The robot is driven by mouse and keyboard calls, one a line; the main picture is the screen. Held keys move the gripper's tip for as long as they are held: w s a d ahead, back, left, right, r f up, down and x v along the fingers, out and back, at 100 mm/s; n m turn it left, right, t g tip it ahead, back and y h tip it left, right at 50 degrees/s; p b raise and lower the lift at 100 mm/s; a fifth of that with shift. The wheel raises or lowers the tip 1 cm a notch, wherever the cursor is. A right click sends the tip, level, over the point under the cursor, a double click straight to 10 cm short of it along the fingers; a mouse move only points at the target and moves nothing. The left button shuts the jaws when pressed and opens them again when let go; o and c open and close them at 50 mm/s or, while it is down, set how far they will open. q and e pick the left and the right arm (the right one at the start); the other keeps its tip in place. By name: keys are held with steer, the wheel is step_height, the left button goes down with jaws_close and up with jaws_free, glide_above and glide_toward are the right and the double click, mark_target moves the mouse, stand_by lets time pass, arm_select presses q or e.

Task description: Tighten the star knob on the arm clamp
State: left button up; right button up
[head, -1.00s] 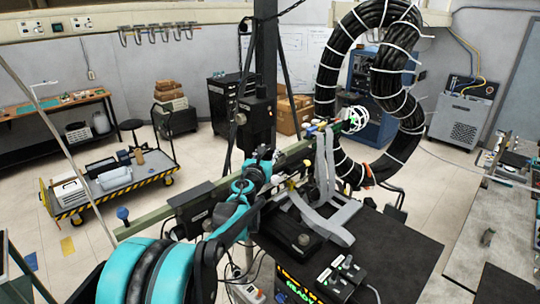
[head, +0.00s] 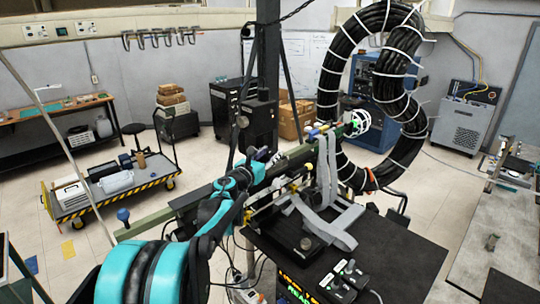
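A green rail arm (head: 150,222) runs from the lower left up to the black cable coil. A dark blue knob (head: 123,214) stands upright at the rail's near left end, clear of my arm. My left arm, teal and black, reaches in from the bottom. My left gripper (head: 258,160) is at the rail's middle, beside a small dark blue part (head: 261,153) that could be the star knob on the clamp. The gripper is small and partly hidden by my wrist, so I cannot tell whether its fingers touch or grip this part. My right gripper is not in view.
The large cable coil (head: 330,75) hangs right of the rail's far end. A black table (head: 395,255) holds a grey strap (head: 333,232) and a switch box (head: 345,280). A cart (head: 140,187) stands at the left. A dark post (head: 268,50) rises behind the rail.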

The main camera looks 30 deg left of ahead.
arm_select(q)
steer(key=shift+o, duration=1)
steer(key=s, duration=1.2)
steer(key=shift+a, duration=0.2)
